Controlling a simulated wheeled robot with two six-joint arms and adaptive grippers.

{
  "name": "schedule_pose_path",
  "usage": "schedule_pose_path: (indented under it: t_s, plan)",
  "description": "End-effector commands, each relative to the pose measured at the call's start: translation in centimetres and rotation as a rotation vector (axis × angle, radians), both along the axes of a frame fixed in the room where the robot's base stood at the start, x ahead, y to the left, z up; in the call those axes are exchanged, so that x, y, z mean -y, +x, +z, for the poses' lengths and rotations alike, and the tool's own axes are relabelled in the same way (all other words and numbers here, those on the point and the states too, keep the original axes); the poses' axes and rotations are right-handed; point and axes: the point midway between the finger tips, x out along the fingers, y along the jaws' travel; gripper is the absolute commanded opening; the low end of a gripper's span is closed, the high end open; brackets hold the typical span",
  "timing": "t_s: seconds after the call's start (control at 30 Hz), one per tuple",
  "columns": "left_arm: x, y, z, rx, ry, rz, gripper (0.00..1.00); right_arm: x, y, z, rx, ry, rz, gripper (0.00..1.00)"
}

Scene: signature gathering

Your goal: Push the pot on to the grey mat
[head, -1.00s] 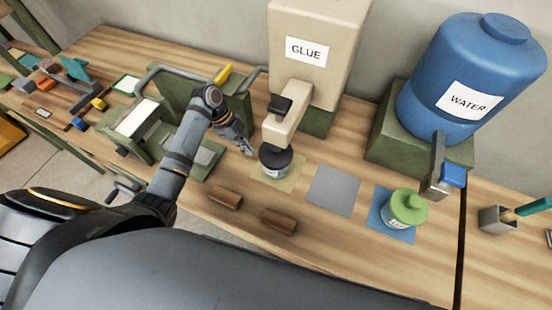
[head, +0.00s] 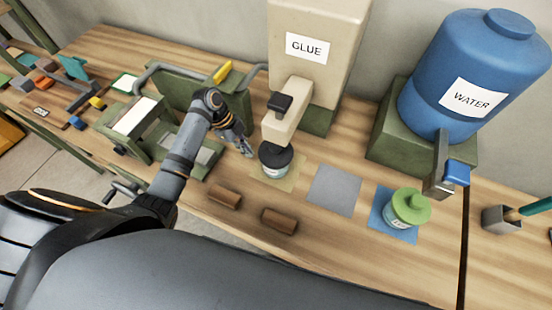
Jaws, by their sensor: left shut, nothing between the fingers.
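A small pot with a dark top and pale label (head: 275,161) stands on the tan mat (head: 289,184), under the spout of the glue dispenser (head: 318,45). The grey mat (head: 334,190) lies bare just to the right of the tan mat. My left gripper (head: 247,149) is shut and empty, close to the left side of the pot. I cannot tell whether it touches the pot. My right gripper is not in view.
A green-lidded pot (head: 407,208) stands on a blue mat (head: 382,222) right of the grey mat, below the water barrel (head: 478,75). Two brown blocks (head: 224,196) (head: 280,220) lie near the front edge. A green press (head: 190,95) stands behind my left arm.

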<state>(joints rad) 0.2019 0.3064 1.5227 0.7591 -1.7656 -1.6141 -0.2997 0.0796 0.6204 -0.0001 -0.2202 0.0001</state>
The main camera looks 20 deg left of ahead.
Motion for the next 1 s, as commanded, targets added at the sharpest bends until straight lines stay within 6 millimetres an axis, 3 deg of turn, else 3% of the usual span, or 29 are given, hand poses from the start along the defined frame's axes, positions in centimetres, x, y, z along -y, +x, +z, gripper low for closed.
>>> schedule_pose_path:
  t_s: [0.27, 0.67, 1.0]
  plan:
    - [0.0, 0.0, -1.3, 0.000, 0.000, 0.001, 0.00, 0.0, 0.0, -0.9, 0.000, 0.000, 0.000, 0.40]
    - [0.0, 0.0, 0.0, 0.000, 0.000, 0.000, 0.00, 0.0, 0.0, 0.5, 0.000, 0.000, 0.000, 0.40]
    - [0.2, 0.0, -0.1, 0.000, -0.001, 0.000, 0.00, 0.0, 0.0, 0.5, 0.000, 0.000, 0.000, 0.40]
